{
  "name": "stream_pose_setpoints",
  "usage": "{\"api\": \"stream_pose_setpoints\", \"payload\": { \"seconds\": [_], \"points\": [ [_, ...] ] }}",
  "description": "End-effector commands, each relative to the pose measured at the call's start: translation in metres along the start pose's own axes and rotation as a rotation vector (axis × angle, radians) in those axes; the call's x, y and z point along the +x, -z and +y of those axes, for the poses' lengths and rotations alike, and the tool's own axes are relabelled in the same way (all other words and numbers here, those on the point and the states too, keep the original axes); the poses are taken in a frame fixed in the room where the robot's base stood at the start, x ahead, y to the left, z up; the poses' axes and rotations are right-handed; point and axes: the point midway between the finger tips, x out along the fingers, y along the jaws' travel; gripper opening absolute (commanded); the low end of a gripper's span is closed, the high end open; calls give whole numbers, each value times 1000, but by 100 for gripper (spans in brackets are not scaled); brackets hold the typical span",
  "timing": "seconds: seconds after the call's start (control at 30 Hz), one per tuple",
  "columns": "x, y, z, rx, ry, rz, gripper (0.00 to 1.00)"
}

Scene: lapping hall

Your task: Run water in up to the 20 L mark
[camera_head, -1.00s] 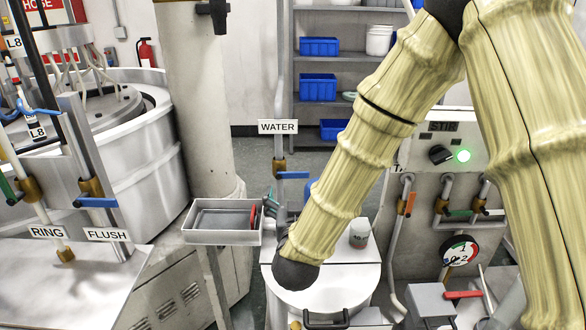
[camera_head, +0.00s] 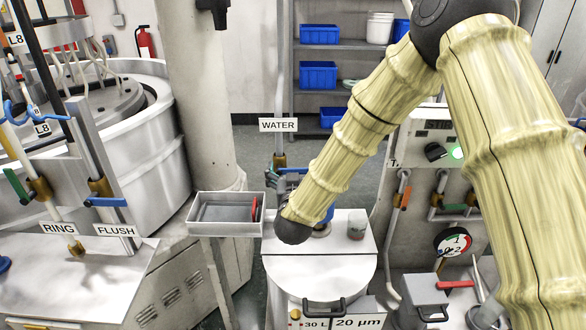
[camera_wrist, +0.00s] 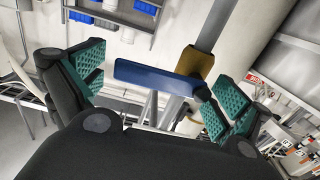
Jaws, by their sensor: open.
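The WATER sign (camera_head: 278,125) hangs on a vertical pipe at the picture's middle. Below it is a brass valve (camera_head: 279,160) with a blue lever (camera_head: 292,170), partly hidden by my arm. In the wrist view the blue lever (camera_wrist: 155,77) lies crosswise between the teal finger pads, with the brass valve body (camera_wrist: 196,68) at its right end. My gripper (camera_wrist: 155,90) is open around the lever, not visibly clamped on it. In the head view my gripper (camera_head: 272,184) is mostly hidden.
A grey tray (camera_head: 225,229) on a post stands left of the tank. A small cup (camera_head: 357,224) is on the tank's top. A panel with a green lamp (camera_head: 456,153) and a gauge (camera_head: 453,242) is at right.

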Motion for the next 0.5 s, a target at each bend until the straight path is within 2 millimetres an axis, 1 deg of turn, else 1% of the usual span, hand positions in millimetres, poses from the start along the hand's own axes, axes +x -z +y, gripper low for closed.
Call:
{"api": "stream_pose_setpoints", "payload": {
  "seconds": [0.13, 0.27, 0.3, 0.37, 0.4, 0.5],
  "points": [
    [0, 0, 0, 0, 0, 0, 100],
    [0, 0, 0, 0, -1, 0, 76],
    [0, 0, 0, 0, -1, 0, 69],
    [0, 0, 0, 0, -1, 0, 58],
    [0, 0, 0, 0, -1, 0, 51],
    [0, 0, 0, 0, -1, 1, 36]
  ]
}}
